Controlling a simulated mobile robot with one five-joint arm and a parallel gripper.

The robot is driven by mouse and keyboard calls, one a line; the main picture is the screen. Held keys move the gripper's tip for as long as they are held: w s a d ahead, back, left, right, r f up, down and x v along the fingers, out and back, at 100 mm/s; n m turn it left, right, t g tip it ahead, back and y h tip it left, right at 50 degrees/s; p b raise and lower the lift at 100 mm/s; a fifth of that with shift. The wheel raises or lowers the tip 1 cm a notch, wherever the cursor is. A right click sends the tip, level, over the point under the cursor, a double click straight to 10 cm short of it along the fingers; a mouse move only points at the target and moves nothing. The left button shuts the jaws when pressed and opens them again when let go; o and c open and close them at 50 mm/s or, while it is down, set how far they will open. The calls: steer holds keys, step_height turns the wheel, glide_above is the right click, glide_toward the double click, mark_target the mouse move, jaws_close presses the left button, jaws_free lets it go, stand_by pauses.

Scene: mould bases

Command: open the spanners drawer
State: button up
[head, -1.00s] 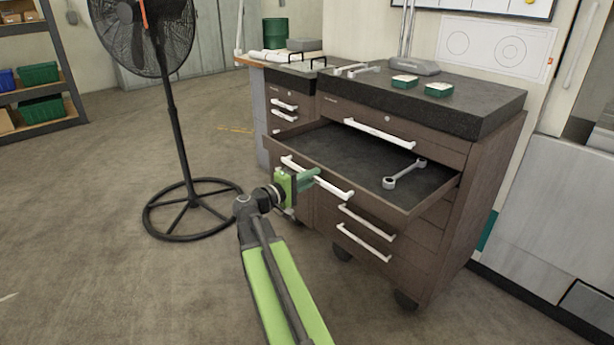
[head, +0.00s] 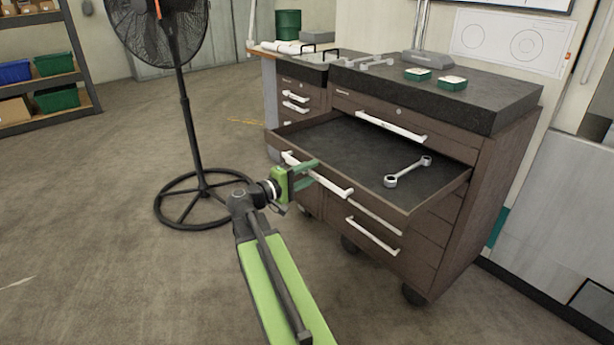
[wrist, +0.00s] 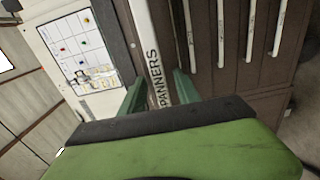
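The spanners drawer (head: 330,150) stands pulled far out of the brown cabinet, with a double-ended spanner (head: 407,172) lying inside. Its white bar handle (head: 335,187) runs along the front. My gripper (head: 312,172) is at the left part of this handle. Its two green fingers are spread apart. In the wrist view my gripper (wrist: 160,93) has one finger on each side of the handle line, with gaps; the fingertips' exact depth is hard to tell.
The closed top drawer has its own handle (head: 391,126), and more closed drawers lie below (head: 373,237). Two small green boxes (head: 452,83) sit on the dark cabinet top (head: 490,95). A standing fan (head: 185,120) is at left. The floor at left front is clear.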

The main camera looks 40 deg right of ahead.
steer(key=w+a, duration=0.1)
steer(key=a, duration=1.6)
steer(key=shift+w+a, duration=0.15)
steer(key=shift+w, duration=0.2)
